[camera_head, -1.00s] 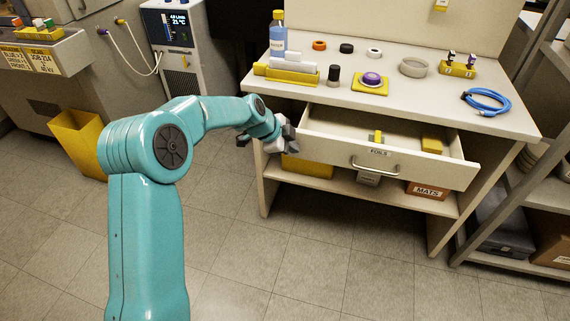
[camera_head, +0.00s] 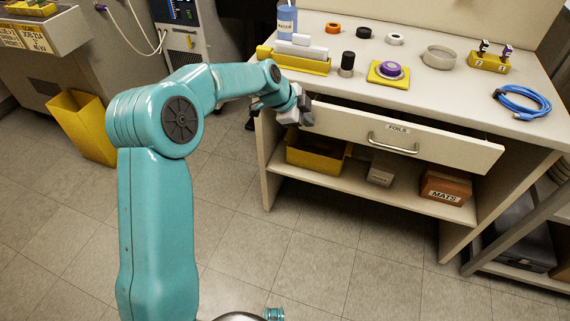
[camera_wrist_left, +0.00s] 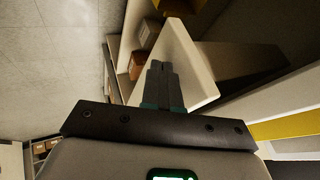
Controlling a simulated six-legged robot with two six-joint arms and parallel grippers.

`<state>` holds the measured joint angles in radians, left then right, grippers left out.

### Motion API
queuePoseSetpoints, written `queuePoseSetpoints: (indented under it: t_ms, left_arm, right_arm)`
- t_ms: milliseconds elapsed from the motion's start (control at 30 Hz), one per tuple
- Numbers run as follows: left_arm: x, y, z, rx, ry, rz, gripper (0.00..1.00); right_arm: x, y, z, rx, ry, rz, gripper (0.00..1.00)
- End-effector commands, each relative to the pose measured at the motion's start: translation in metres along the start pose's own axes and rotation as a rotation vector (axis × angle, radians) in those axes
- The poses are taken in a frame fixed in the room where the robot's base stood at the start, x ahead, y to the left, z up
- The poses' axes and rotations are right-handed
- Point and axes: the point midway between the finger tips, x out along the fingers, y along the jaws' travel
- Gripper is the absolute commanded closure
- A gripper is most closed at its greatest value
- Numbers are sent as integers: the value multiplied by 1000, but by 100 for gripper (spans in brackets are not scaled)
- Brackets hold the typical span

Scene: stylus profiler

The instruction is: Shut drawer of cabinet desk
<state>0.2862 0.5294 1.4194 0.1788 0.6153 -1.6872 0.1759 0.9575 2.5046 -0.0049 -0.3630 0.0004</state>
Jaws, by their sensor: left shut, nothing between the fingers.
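The cabinet desk (camera_head: 460,88) stands at the right in the head view. Its drawer, with a front (camera_head: 440,147) labelled FOILS and a metal handle (camera_head: 392,146), sticks out a little, with a narrow dark gap behind the front's top edge. My left gripper (camera_head: 304,117) is shut and empty at the left end of the drawer front. In the left wrist view its fingers (camera_wrist_left: 162,82) overlap the pale drawer front (camera_wrist_left: 185,65); I cannot tell if they touch it. The drawer's inside is mostly hidden. My right gripper is not in view.
The desktop holds a bottle (camera_head: 287,20), a purple item on a yellow base (camera_head: 389,72), a blue cable (camera_head: 522,102) and several small parts. A yellow bin (camera_head: 318,154) and a MATS box (camera_head: 446,186) sit on the shelf below. The floor in front is clear.

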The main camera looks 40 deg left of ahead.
Motion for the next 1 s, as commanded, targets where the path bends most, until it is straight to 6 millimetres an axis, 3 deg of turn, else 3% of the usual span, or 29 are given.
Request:
queuePoseSetpoints:
  t_ms: [1000]
  left_arm:
    - [-1, 10, -6, 3, 0, 0, 100]
  right_arm:
    - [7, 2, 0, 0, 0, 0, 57]
